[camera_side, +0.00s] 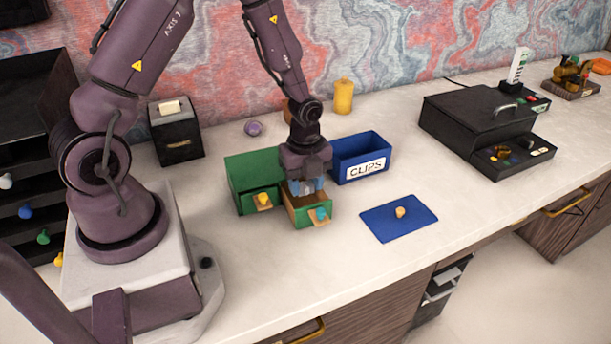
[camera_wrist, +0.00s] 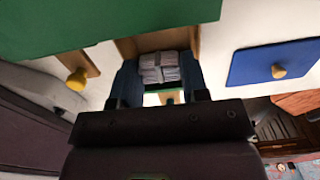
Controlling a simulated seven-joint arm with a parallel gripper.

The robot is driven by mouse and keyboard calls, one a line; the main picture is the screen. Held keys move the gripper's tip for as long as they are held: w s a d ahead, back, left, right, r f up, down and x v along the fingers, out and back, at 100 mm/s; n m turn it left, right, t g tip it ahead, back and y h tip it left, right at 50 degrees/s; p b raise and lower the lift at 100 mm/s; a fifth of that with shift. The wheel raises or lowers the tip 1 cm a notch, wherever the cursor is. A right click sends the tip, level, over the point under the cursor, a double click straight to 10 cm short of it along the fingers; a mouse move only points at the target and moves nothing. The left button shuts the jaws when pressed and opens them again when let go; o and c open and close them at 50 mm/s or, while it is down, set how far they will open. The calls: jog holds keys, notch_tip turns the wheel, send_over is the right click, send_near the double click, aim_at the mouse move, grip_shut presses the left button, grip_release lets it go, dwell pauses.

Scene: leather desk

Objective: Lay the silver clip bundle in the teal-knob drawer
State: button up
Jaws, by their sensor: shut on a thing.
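My gripper (camera_side: 305,187) points down into the teal-knob drawer (camera_side: 307,218), which is pulled out of the green cabinet (camera_side: 250,170). In the wrist view its blue fingers (camera_wrist: 160,84) are shut on the silver clip bundle (camera_wrist: 160,66), a banded pale stack. The drawer's wooden wall (camera_wrist: 155,41) shows just beyond the bundle. I cannot tell whether the bundle touches the drawer floor. The side view hides the bundle behind the fingers. The teal knob (camera_side: 321,214) is on the drawer front.
A yellow-knob drawer (camera_side: 262,201) is left of the teal one. The blue CLIPS box (camera_side: 362,170) stands to the right, behind a blue mat (camera_side: 385,225) with a small tan knob-like piece (camera_side: 400,212). A black cash box (camera_side: 480,125) is farther right. The front counter is clear.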

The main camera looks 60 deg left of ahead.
dwell(0.4)
jog(key=o, duration=1)
jog(key=shift+r, duration=0.15)
notch_tip(320, 180, up, 12)
jog(key=shift+s+d+r+n+t, duration=0.95)
jog(key=shift+s+d+r+n, duration=0.45)
jog(key=shift+s+r+n, duration=1.2)
jog(key=shift+s+d+r+n+t, duration=0.9)
jog(key=shift+s+d+r+n, duration=0.75)
jog(key=shift+r+n, duration=1.65)
jog(key=shift+s+d+r+n+t, duration=1.05)
jog(key=shift+s+r+n, duration=1.4)
jog(key=shift+n, duration=0.95)
